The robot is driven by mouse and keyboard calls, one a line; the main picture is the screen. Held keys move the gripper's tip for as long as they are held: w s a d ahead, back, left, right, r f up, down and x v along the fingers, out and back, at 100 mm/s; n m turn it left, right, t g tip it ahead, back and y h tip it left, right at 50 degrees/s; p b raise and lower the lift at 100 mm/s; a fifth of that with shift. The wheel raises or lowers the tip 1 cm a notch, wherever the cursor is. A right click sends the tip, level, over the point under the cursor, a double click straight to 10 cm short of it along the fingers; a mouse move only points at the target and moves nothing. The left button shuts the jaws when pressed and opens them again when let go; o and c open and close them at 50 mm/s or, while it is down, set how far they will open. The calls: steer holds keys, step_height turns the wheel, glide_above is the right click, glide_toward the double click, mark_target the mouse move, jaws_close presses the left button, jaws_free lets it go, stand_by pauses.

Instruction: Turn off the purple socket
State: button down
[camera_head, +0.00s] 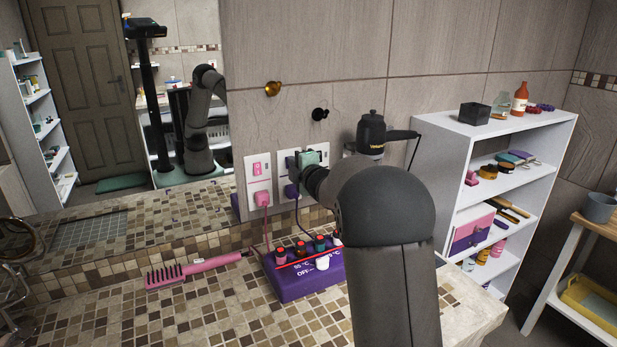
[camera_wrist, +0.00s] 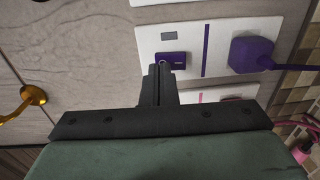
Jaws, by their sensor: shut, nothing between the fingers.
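The purple socket is a white wall plate (camera_wrist: 212,62) with a purple switch (camera_wrist: 172,59) and a purple plug (camera_wrist: 250,53) in the wrist view. The plug also shows in the head view (camera_head: 292,190), with a purple cord hanging down. My gripper (camera_wrist: 159,72) is shut and empty. Its fingertips lie over the near edge of the purple switch; I cannot tell whether they touch it. In the head view my gripper (camera_head: 306,158) is at the wall in front of this plate and hides its switch.
A pink-switched socket plate (camera_head: 252,174) with a pink plug (camera_head: 262,199) is just left. A black hair dryer (camera_head: 371,133) hangs right. Gold (camera_head: 273,88) and black (camera_head: 319,114) hooks are above.

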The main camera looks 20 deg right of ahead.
steer(key=s+d+r+b, duration=0.1)
steer(key=s+d+b, duration=0.1)
steer(key=s, duration=1.1)
steer(key=shift+d+b, duration=0.35)
steer(key=shift+b, duration=0.15)
steer(key=s+a+f+m+g+h, duration=0.1)
steer(key=s+a+f+m+g, duration=0.2)
steer(key=s, duration=0.9)
steer(key=s+a+f+m+g+h+p, duration=0.1)
steer(key=s+a+f+m+g, duration=0.2)
steer(key=s+f+m+g, duration=0.5)
steer(key=s+a+f+m+g, duration=0.4)
steer(key=s+f+m, duration=0.4)
steer(key=s, duration=0.9)
steer(key=shift+s+f+m+g+h+p, duration=0.35)
steer(key=shift+s+m+g+h, duration=0.05)
steer(key=shift+g, duration=0.5)
